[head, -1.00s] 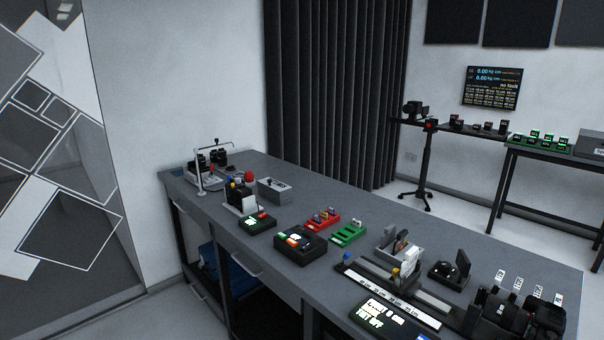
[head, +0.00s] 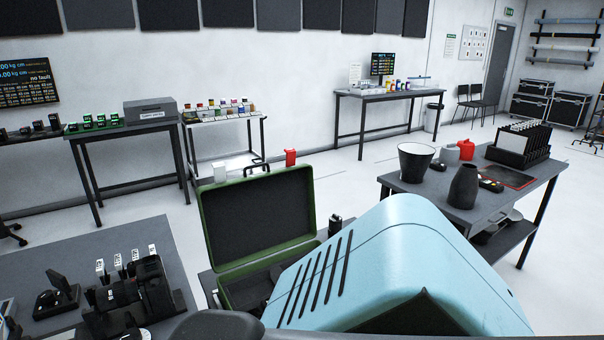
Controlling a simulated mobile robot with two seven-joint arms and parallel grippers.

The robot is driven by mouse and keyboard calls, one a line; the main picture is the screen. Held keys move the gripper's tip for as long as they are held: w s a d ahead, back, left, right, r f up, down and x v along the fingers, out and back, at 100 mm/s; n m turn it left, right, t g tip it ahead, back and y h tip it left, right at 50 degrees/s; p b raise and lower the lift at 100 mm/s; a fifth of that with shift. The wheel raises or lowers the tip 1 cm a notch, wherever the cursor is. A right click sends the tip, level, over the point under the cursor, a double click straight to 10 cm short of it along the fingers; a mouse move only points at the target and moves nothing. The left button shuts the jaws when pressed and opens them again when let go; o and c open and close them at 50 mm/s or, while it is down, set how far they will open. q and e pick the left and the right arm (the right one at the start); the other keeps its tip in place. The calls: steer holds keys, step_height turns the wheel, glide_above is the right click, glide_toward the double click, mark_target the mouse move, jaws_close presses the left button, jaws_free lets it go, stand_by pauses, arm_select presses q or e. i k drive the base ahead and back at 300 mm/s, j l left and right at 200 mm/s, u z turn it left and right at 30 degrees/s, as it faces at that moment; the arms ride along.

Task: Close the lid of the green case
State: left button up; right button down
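The green case (head: 252,272) stands in the lower middle of the head view, on a surface beside the dark workbench. Its lid (head: 258,218) is open and stands about upright, with its dark inner side facing me. Part of the case's base is hidden behind a large light-blue housing (head: 390,262) with black slots, which fills the lower right foreground. Neither of my grippers shows in the view.
A grey workbench (head: 62,255) with black devices is at the lower left. A table (head: 455,205) with a dark vase, a cup and a rack stands at the right. Tables line the back wall. Open floor lies behind the case.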

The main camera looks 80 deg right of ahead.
mark_target(250, 218)
steer(key=z, duration=2.15)
steer(key=l+u, duration=0.15)
steer(key=u, duration=0.25)
steer(key=i+l+u, duration=0.1)
steer(key=u, duration=0.3)
steer(key=l+u, duration=0.3)
steer(key=u, duration=0.15)
steer(key=l+u, duration=0.25)
steer(key=l, duration=0.2)
steer(key=k+l+u, duration=0.2)
steer(key=l, duration=0.7)
steer(key=k+l+u, duration=0.1)
steer(key=l, duration=0.3)
steer(key=k+l, duration=0.1)
steer(key=l, duration=0.35)
steer(key=k+l, duration=0.1)
steer(key=l, duration=0.3)
steer(key=k+l+u, duration=0.1)
steer(key=l, duration=0.35)
